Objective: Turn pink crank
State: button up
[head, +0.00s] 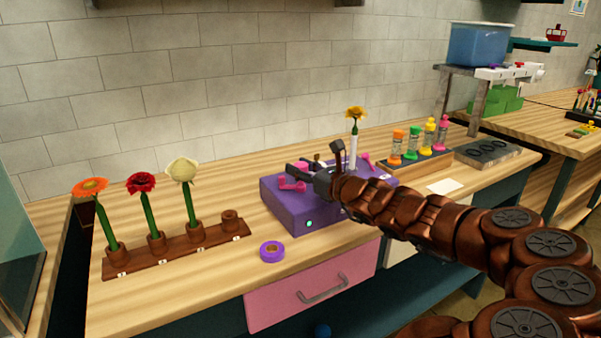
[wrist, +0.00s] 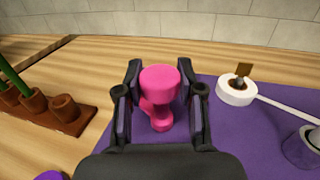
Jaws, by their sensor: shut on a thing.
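The pink crank (head: 291,184) is on the left part of the purple box (head: 282,212). In the wrist view the crank's round knob (wrist: 158,80) stands between my two fingers, with its arm below it. My gripper (head: 297,172) is shut on the pink crank, one finger on each side of the knob. In the wrist view my gripper (wrist: 160,95) hides part of the purple box (wrist: 236,135).
A yellow flower (head: 355,113) stands upright in a white wrap at the box. A purple tape roll (head: 272,251) lies in front. A brown rack (head: 190,245) with three flowers stands left. Several capped bottles (head: 412,143) stand right. Bare wood lies between rack and box.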

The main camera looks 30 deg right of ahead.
dwell(0.3)
jog(key=o, duration=1.1)
jog(key=shift+o, duration=0.2)
jog(key=shift+s, duration=0.15)
jog(key=s+d, duration=0.2)
jog(key=s, duration=0.9)
jog(key=shift+s, duration=0.3)
